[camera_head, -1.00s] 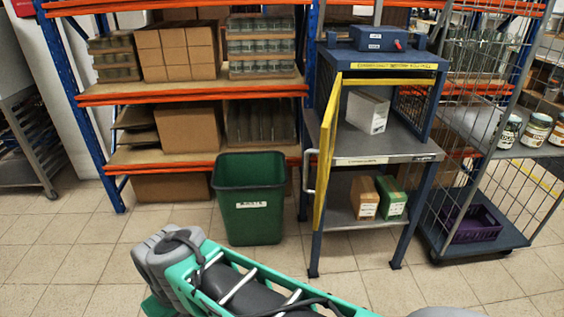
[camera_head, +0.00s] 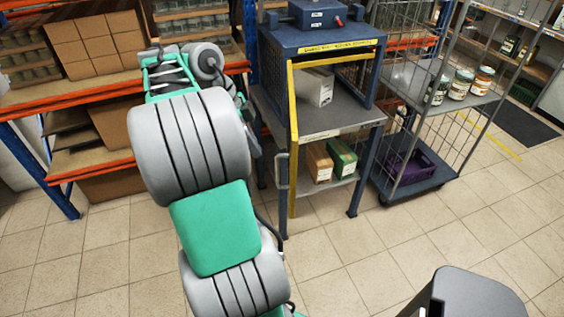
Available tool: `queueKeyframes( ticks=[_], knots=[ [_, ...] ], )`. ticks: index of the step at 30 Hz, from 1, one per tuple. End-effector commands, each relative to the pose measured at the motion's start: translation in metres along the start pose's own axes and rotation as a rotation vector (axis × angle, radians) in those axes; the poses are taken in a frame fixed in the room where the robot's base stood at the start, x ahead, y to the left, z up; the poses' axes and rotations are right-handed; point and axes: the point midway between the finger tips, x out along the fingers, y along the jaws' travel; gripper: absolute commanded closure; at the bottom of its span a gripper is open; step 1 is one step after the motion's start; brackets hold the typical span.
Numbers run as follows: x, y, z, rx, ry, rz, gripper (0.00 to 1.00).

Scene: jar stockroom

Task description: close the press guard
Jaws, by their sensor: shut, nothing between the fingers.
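The press (camera_head: 328,38) is a blue frame with a mesh side and a grey shelf. Its yellow-edged guard (camera_head: 293,120) stands open at the press's left front edge, seen nearly edge-on, so the front opening is uncovered. A pale handle (camera_head: 282,171) sits on the guard's outer left side. My arm reaches up the left of the view, and my gripper (camera_head: 256,152) is small at its end, left of the guard and partly hidden by the arm. It looks shut and empty. I see no clear contact with the guard.
A white box (camera_head: 319,88) stands inside the press; brown (camera_head: 319,162) and green (camera_head: 342,157) boxes sit on the shelf below. A wire cage trolley (camera_head: 415,180) stands close on the right. Orange-beamed racking (camera_head: 100,92) is behind my arm.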

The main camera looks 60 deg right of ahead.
Motion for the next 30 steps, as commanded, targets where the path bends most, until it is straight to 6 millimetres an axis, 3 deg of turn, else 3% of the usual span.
queueKeyframes(
  ticks=[1,12,18,30],
  knots=[
    [0.016,0.001,0.002,0.0,0.001,0.002,1.0],
    [0.095,0.001,0.001,-0.004,0.001,0.001,1.0],
    [0.099,0.0,-0.031,-0.002,0.0,-0.001,1.0],
    [0.102,0.0,-0.037,-0.007,0.0,-0.002,1.0]
  ],
)
